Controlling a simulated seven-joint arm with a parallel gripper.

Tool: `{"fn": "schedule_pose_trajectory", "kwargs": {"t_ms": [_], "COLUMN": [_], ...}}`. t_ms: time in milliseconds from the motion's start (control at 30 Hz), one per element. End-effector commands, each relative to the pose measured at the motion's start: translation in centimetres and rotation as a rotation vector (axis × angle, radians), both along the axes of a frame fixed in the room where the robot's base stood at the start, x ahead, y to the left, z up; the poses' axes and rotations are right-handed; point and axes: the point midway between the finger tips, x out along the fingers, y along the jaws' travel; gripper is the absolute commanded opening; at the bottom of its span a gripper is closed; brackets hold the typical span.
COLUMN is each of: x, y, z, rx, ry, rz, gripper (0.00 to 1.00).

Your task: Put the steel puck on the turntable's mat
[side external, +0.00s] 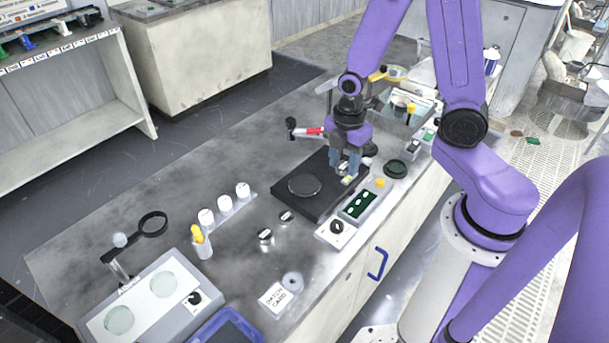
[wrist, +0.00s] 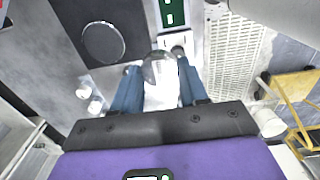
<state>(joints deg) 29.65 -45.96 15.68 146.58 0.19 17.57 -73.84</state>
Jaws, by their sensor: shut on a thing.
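My gripper (side external: 346,172) is shut on the steel puck, a shiny rounded piece (wrist: 160,70) between the blue fingertips in the wrist view. In the side view the fingers point down over the right part of the turntable's dark base (side external: 325,165), and the puck is mostly hidden there. The turntable's round dark mat (side external: 305,186) lies to the left of the fingers. In the wrist view the mat (wrist: 103,42) is at upper left, bare and apart from the held puck.
A control panel with a knob (side external: 337,228) and green display (side external: 358,205) lies along the turntable's front. Two small metal pieces (side external: 265,236) (side external: 286,216) stand to its left. White-topped jars (side external: 225,202) and a dark round dish (side external: 395,168) are nearby.

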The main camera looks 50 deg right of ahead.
Motion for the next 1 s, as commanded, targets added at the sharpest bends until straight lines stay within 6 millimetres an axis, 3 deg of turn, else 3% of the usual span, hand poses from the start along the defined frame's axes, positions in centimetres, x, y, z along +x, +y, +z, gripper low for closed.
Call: {"fn": "schedule_pose_trajectory", "kwargs": {"t_ms": [67, 433, 733, 1000], "x": [0.3, 7.4, 10.3, 11.6], "y": [0.1, -0.2, -0.2, -0.2], "z": [-0.2, -3.4, -7.2, -8.6], "rx": [0.000, 0.000, 0.000, 0.000], "ry": [0.002, 0.001, 0.002, 0.000], "rz": [0.000, -0.002, -0.001, 0.000], "gripper": [0.07, 0.07, 0.07, 0.07]}}
